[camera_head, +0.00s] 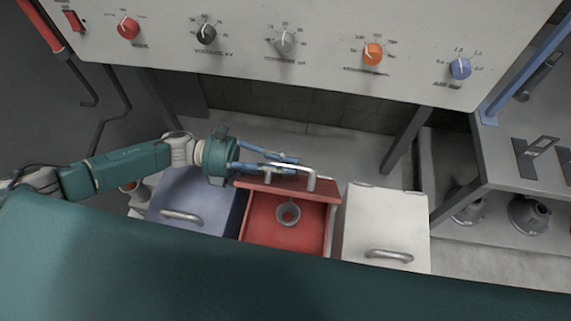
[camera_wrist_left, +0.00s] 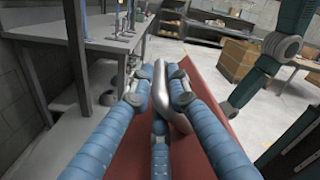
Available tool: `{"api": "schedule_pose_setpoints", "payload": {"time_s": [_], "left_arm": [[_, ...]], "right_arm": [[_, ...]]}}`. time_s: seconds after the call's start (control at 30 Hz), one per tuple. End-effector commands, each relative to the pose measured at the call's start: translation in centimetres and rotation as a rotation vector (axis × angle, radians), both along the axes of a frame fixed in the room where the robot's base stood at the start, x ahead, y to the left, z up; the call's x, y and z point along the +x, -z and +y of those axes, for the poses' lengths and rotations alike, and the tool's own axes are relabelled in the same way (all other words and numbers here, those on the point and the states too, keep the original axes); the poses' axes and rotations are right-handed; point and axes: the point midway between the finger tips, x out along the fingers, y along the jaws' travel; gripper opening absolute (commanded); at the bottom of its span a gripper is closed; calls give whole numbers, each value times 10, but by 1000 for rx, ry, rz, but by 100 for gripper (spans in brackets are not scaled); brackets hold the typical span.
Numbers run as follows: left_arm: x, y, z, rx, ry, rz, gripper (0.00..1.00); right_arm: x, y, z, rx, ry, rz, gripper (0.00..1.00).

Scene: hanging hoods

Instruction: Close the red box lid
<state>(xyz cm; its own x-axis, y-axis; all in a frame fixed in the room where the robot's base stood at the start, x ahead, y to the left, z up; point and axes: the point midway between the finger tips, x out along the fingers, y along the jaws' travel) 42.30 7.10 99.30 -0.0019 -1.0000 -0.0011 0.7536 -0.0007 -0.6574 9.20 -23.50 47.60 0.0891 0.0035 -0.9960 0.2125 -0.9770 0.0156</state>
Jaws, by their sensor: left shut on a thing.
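The red box (camera_head: 279,241) stands open below the panel, with a small grey ring-shaped part (camera_head: 288,213) inside. Its red lid (camera_head: 290,187) is raised at the far side of the box and bears a silver handle (camera_head: 312,178). My left gripper (camera_head: 296,166) reaches in from the left at the lid. In the left wrist view, its blue fingers (camera_wrist_left: 158,88) are closed around the silver handle (camera_wrist_left: 163,95), with the red lid (camera_wrist_left: 190,130) behind them. My right gripper is not in view.
A blue-grey box (camera_head: 195,192) with a shut lid and handle stands left of the red box. A white box (camera_head: 383,222), also shut, stands to the right. A panel with several knobs (camera_head: 300,45) hangs above. A grey bench (camera_head: 520,165) stands at the right.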

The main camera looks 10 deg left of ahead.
Motion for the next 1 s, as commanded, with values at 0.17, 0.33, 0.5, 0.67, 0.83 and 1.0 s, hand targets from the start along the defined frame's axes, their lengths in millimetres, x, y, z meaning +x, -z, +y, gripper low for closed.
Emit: {"api": "schedule_pose_setpoints", "payload": {"time_s": [0.17,0.33,0.5,0.67,0.83,1.0], "left_arm": [[-2,-1,0,-3,2,0,0],[-3,0,0,-3,1,-6,0],[-5,1,0,-4,1,-19,0],[-13,7,0,-4,3,-51,0],[-28,19,0,-4,4,-130,0],[-50,38,0,-5,6,-255,0]], "right_arm": [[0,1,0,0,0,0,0],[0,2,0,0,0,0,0],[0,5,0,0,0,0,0],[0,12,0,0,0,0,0],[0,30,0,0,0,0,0],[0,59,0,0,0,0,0]]}}
